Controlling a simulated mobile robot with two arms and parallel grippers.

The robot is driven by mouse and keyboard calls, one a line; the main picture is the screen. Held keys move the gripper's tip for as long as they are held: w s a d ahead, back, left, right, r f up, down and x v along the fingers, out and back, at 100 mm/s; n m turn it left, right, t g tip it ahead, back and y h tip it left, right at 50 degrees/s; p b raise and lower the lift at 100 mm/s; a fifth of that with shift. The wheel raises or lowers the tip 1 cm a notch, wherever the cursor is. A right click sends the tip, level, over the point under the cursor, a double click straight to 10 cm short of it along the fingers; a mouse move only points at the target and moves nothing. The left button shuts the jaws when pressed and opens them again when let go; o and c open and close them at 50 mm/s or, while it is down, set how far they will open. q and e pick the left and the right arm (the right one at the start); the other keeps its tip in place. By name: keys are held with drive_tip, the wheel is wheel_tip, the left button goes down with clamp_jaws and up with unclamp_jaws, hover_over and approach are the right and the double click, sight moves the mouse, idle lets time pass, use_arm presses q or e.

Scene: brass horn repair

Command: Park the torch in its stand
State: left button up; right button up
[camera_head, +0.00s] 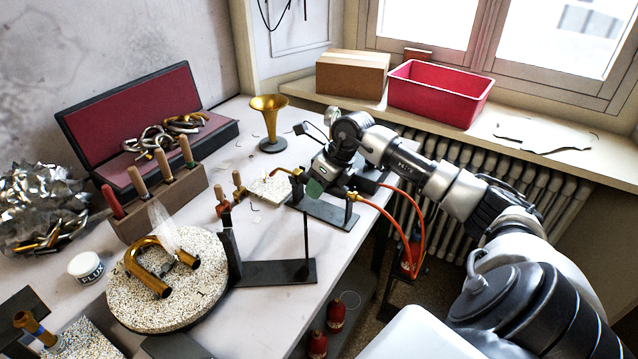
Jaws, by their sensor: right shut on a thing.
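The torch (297,173) shows as a thin brass tube with a bent tip pointing left. An orange-red hose (385,213) runs from its right end. My right gripper (314,186) is shut on the torch's middle and hides much of it. The stand (326,212) is a dark flat plate with short uprights near the bench's right edge. The torch is over this stand, with its brass right end close to the right upright. I cannot tell whether it rests in the uprights or hangs just above them. My left gripper is out of view.
A brass U-tube (147,268) lies on a round speckled block (170,300), with a pale translucent plume above it. Another dark stand (275,272) with a thin post is in front. A brass bell (269,118) stands behind. Red bottles (336,315) are below the bench edge.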

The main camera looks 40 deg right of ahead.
drive_tip(key=shift+f, duration=0.1)
idle(0.7)
drive_tip(key=o, duration=1.5)
drive_tip(key=shift+r+p, duration=2.6)
drive_tip(key=shift+r, duration=1.4)
